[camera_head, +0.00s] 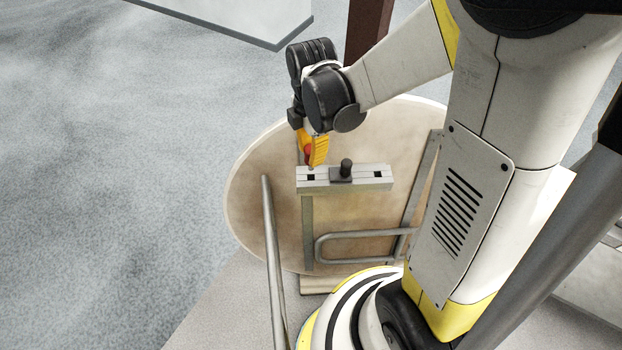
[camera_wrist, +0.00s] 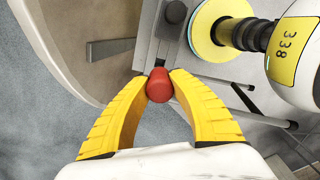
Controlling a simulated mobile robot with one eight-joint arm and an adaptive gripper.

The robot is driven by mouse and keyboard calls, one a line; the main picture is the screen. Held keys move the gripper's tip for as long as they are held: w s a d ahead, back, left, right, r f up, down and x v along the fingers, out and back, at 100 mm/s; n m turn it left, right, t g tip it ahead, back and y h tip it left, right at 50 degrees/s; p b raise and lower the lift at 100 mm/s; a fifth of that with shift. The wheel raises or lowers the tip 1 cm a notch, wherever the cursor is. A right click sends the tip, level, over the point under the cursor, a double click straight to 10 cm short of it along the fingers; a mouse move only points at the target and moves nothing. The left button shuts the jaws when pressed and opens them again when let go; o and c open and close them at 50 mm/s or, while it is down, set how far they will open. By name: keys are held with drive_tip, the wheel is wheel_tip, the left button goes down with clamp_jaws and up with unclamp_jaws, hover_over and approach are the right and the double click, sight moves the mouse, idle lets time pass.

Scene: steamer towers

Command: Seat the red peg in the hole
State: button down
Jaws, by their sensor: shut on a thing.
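The red peg (camera_wrist: 160,86) is held between the yellow fingertips of my gripper (camera_wrist: 159,84). In the head view, my gripper (camera_head: 314,152) points down, with a little of the red peg (camera_head: 308,153) showing between its fingers. A grey block (camera_head: 328,183) has a dark square hole (camera_head: 311,177) near its left end and another dark square hole (camera_head: 378,174) near its right end. The fingertips are close to the left hole, just beyond it in the picture. The peg's lower end is hard to see, and its height over the block cannot be told.
A black knobbed piece (camera_head: 346,169) stands on the block between the holes. The block is over a round wooden table (camera_head: 252,175). A bent metal rail (camera_head: 350,237) and an upright metal bar (camera_head: 272,240) are near the block on my side.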

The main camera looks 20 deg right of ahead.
sight(311, 168)
drive_tip(key=shift+f+b, duration=1.5)
drive_tip(key=shift+f, duration=0.2)
drive_tip(key=shift+f+b, duration=1.6)
drive_tip(key=shift+f, duration=0.15)
idle(0.9)
drive_tip(key=c, duration=1.2)
unclamp_jaws()
wheel_tip(311, 168, up, 12)
drive_tip(key=shift+r, duration=0.1)
